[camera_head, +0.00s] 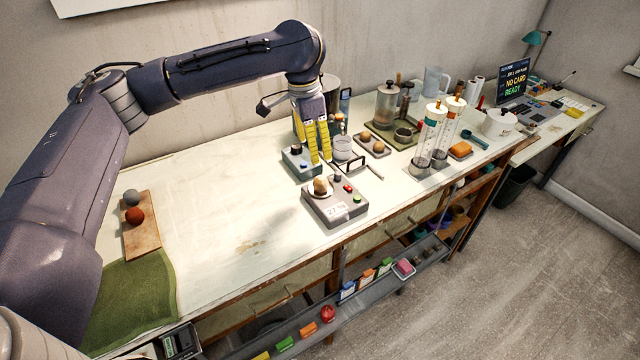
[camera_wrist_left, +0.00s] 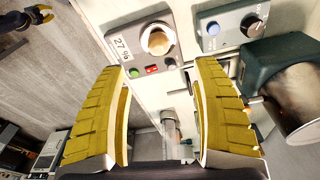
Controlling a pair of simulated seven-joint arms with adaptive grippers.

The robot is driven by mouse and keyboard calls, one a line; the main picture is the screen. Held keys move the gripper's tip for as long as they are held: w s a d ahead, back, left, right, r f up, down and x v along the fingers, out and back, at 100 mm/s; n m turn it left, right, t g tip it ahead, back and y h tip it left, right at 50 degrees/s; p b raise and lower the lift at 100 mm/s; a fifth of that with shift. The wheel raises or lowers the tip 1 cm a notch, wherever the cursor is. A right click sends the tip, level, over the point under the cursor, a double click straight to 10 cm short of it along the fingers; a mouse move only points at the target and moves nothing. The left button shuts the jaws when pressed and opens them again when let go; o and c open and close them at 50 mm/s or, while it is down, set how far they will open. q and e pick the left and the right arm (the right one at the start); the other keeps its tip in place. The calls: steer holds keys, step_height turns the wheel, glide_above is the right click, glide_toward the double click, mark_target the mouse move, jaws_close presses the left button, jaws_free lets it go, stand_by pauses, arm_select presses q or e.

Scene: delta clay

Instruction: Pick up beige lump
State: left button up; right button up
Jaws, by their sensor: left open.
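The beige lump (camera_head: 321,184) sits on a small white dish on top of a grey meter box (camera_head: 335,208) whose display reads 27 %. In the left wrist view the lump (camera_wrist_left: 158,42) is near the top centre, on the same box. My left gripper (camera_head: 319,160) points down above and just behind the lump, with yellow fingers apart. In its wrist view the open gripper (camera_wrist_left: 160,68) has nothing between its fingers. My right gripper seems to show at the top left corner of the wrist view (camera_wrist_left: 38,15), too small to judge its fingers.
A second box with a knob (camera_head: 300,162) stands behind the meter. A glass jar (camera_head: 342,148) and a tray with brown lumps (camera_head: 373,144) are close to the right. A board (camera_head: 141,235) holds grey and red balls at left. The bench between is clear.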

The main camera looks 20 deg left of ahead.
mark_target(320, 178)
arm_select(q)
steer(key=shift+w+d+f, duration=0.15)
steer(key=shift+d+f, duration=0.1)
steer(key=shift+f, duration=1.85)
steer(key=shift+w+d+f, duration=0.1)
steer(key=shift+d+f, duration=0.15)
steer(key=shift+f, duration=1.9)
steer(key=shift+w+d+f, duration=0.15)
steer(key=shift+d+f, duration=0.1)
steer(key=shift+f, duration=1.85)
jaws_close()
